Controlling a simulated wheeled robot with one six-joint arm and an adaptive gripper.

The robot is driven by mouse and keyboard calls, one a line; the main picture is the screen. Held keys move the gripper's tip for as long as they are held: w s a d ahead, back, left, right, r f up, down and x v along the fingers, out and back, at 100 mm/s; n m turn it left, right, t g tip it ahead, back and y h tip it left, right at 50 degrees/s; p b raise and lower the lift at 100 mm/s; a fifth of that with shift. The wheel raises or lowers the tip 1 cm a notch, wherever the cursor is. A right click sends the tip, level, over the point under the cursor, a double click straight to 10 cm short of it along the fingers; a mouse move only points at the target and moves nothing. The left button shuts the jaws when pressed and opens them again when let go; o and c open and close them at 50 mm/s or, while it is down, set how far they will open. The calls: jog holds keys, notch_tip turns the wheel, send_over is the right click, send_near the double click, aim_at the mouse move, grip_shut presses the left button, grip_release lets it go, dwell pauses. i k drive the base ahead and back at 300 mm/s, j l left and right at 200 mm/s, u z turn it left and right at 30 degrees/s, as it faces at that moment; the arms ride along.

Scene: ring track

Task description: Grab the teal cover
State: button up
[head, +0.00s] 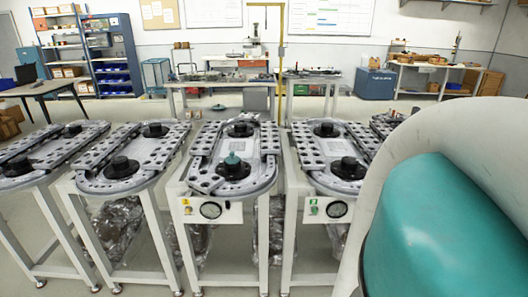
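A small teal cover (232,159) with a pointed top sits on the near black hub (233,172) of the ring track in the middle of the picture. It looks upright, and nothing touches it from above. The ring track (267,172) carrying it is a grey oval with rows of holes. My gripper is not in view. A large teal and white part of my own arm fills the right side, close to the camera, and hides what lies behind it.
Similar ring tracks stand on white-legged tables to the left (150,160) and right (335,160), with narrow gaps between them. A gauge panel (212,210) is on the middle table's front. Workbenches (240,80) and blue shelves (110,55) stand behind. Clear plastic-wrapped items lie below.

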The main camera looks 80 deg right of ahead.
aim_at(232, 160)
jog(key=z, duration=1.5)
